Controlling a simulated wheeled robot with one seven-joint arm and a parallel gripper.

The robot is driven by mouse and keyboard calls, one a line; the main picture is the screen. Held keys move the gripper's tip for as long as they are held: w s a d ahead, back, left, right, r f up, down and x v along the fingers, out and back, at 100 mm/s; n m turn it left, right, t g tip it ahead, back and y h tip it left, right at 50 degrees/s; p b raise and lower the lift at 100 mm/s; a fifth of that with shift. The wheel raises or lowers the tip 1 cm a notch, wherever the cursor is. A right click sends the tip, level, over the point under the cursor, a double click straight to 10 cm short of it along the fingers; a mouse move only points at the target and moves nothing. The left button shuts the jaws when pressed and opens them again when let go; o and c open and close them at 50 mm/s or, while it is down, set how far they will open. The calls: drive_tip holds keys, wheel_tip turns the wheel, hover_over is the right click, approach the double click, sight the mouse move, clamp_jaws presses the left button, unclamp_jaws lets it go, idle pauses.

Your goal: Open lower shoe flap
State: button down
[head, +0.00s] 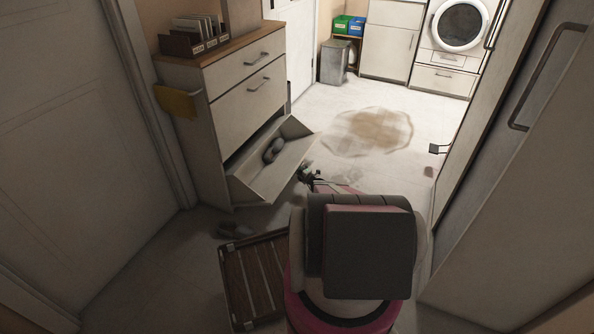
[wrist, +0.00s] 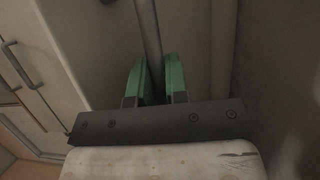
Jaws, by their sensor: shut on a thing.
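The shoe cabinet (head: 205,105) stands at the left with its lower flap (head: 287,160) tilted out and down. A pair of grey shoes (head: 273,150) shows inside the open flap. My gripper (head: 308,177) is at the flap's outer right side, low down and partly hidden by my own body. In the wrist view, my gripper's green fingers (wrist: 159,82) are closed around a grey bar handle (wrist: 148,28) on a pale panel. The handle's ends are not fully visible.
The upper flaps (head: 252,88) are shut. A slatted wooden rack (head: 250,278) and dark shoes (head: 234,229) lie on the floor at the left. A brown stain (head: 368,132) marks the open floor beyond. A tall cabinet (head: 520,170) borders the right.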

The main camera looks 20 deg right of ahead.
sight(298, 165)
drive_tip(key=shift+d, duration=0.1)
drive_tip(key=c, duration=1.1)
unclamp_jaws()
drive_tip(key=shift+c, duration=0.2)
drive_tip(key=shift+s+r, duration=0.1)
drive_tip(key=shift+r, duration=0.5)
wheel_tip(298, 165, up, 3)
drive_tip(key=shift+f, duration=0.1)
drive_tip(key=s+a+r, duration=0.1)
drive_tip(key=a+r, duration=0.1)
drive_tip(key=a, duration=0.1)
drive_tip(key=s+a+r, duration=0.1)
drive_tip(key=a+r, duration=0.1)
drive_tip(key=a, duration=0.2)
drive_tip(key=a+r, duration=0.3)
drive_tip(key=a, duration=0.1)
drive_tip(key=shift+s+a, duration=0.2)
drive_tip(key=shift+s, duration=0.2)
drive_tip(key=shift+s, duration=0.1)
